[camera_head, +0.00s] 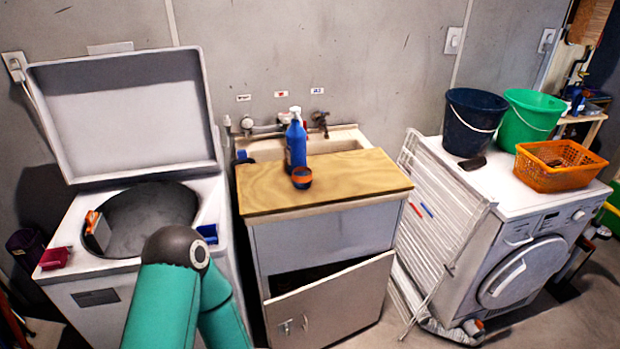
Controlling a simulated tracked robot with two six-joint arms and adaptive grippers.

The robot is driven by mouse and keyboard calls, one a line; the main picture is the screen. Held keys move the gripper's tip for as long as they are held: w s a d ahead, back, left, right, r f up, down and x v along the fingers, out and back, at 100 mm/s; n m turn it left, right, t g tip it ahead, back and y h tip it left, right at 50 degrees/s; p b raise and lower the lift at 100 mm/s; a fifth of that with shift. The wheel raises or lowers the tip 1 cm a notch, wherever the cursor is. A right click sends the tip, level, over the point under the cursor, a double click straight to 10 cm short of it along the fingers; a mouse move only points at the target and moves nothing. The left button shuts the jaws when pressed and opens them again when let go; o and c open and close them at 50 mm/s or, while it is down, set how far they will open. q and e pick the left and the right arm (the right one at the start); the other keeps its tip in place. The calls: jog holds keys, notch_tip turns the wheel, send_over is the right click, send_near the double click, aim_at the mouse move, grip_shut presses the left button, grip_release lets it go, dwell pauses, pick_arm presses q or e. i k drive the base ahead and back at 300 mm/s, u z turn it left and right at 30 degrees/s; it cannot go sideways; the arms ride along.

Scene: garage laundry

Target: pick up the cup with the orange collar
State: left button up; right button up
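A small dark cup with an orange collar (301,177) stands on the wooden board (365,178) over the sink cabinet, near the middle of the board. A blue bottle with a white top (296,143) stands right behind it, and the cup overlaps its base in the picture. One teal arm of mine with a dark joint rises from the bottom edge, left of the sink cabinet. No gripper shows in the view, so neither gripper's fingers can be seen.
An open-lidded washer (97,294) stands left, with a red item (54,258) on its edge. The cabinet door (331,306) hangs open. A drying rack (437,220) leans right. Buckets (473,121) and an orange basket (558,178) stand on the right machine.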

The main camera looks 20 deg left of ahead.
aim_at(302, 179)
jog(key=i, duration=0.9)
